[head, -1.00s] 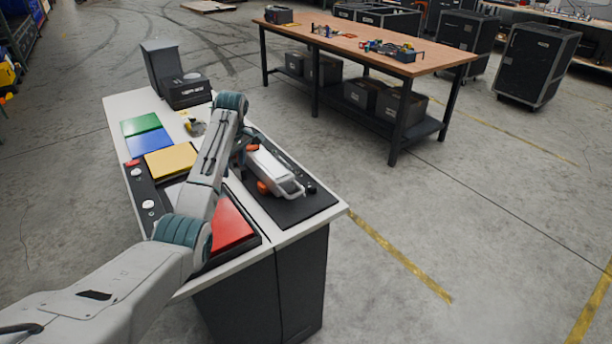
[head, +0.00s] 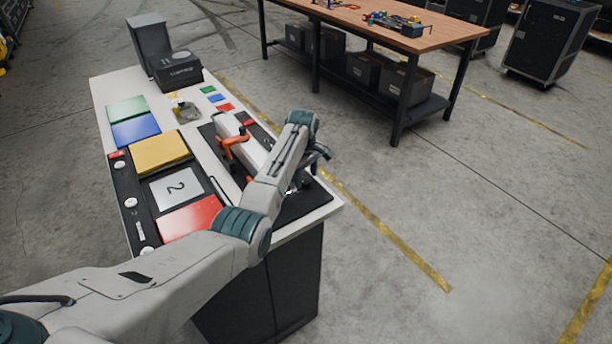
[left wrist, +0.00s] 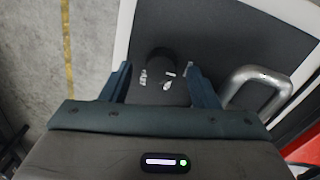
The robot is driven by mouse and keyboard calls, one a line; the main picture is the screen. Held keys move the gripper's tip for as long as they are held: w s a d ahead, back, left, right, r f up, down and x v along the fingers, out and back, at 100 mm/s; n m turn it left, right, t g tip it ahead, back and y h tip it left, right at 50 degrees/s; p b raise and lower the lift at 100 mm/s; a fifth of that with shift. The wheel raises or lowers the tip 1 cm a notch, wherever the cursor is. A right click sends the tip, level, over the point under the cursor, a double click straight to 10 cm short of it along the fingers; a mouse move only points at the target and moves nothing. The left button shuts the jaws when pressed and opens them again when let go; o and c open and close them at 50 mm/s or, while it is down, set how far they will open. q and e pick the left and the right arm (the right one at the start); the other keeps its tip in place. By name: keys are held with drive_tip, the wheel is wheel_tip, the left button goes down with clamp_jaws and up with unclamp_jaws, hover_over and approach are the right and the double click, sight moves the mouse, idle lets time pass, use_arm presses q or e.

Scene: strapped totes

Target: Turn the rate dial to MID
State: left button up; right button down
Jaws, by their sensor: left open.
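A dark round knob, which looks like the rate dial (left wrist: 162,62), stands on the dark panel (left wrist: 222,32) in the left wrist view. Small white marks lie beside it, too small to read, and I cannot tell its setting. My left gripper (left wrist: 160,82) is open, with one finger on each side of the knob's area; I cannot tell if either touches it. In the head view the left gripper (head: 318,166) is over the right end of the panel (head: 308,205), and the arm hides the dial. My right gripper is not in view.
A white device with an orange lever (head: 233,146) sits on the panel beside my arm. Its metal handle (left wrist: 262,84) is close to the right finger. Coloured plates, such as the yellow one (head: 160,152), and a black box (head: 180,70) are on the table.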

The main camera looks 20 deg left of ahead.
use_arm(q)
drive_tip(key=shift+s+f, duration=0.1)
drive_tip(key=shift+f, duration=0.6)
drive_tip(key=shift+c, duration=0.6)
drive_tip(key=c, duration=0.8)
drive_tip(key=shift+c, duration=0.2)
drive_tip(key=m+p, duration=0.2)
drive_tip(key=m, duration=0.2)
drive_tip(key=shift+a+r, duration=0.1)
drive_tip(key=shift+r, duration=0.05)
drive_tip(key=m+p, duration=0.1)
drive_tip(key=m, duration=0.2)
drive_tip(key=shift+m, duration=0.4)
drive_tip(key=shift+m+g, duration=0.3)
drive_tip(key=shift+m, duration=1.6)
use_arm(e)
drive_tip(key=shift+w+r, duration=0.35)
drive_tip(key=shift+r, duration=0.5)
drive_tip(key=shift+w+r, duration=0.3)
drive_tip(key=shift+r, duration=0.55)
